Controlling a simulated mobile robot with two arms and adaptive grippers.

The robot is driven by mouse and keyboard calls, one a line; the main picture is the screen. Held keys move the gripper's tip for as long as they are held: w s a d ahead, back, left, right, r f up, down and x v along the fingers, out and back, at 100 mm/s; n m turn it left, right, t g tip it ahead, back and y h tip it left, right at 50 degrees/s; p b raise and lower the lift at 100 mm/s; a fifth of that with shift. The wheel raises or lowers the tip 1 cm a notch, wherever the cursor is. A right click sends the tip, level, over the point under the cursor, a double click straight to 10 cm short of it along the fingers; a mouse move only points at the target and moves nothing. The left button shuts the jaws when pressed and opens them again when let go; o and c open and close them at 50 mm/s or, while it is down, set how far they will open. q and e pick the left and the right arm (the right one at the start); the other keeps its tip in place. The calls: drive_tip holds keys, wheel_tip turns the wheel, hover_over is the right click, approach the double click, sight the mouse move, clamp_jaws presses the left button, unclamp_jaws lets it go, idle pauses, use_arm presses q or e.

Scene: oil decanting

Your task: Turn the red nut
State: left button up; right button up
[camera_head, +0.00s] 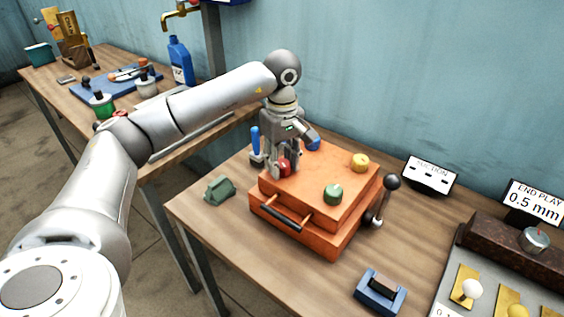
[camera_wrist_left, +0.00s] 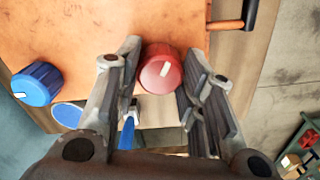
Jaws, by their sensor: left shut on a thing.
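The red nut (camera_head: 285,168) sits on top of the orange box (camera_head: 312,207), near its left corner. My left gripper (camera_head: 284,171) comes down over it from above, its fingers on either side of the nut and shut on it. In the left wrist view the red nut (camera_wrist_left: 161,72) lies between the two fingers of my left gripper (camera_wrist_left: 161,60), with a white mark on its face. The lower part of the nut is partly hidden by the fingers in the head view. My right gripper is not in view.
A blue knob (camera_head: 314,145), a yellow knob (camera_head: 360,161) and a green knob (camera_head: 333,194) stand on the same box. A black-ball lever (camera_head: 392,182) rises at its right side. A green block (camera_head: 220,189) and a blue holder (camera_head: 381,291) lie on the wooden table.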

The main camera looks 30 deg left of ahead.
sight(282, 162)
use_arm(q)
drive_tip(key=shift+r, duration=0.1)
idle(0.3)
drive_tip(key=o, duration=1)
wheel_tip(282, 162, up, 12)
idle(0.5)
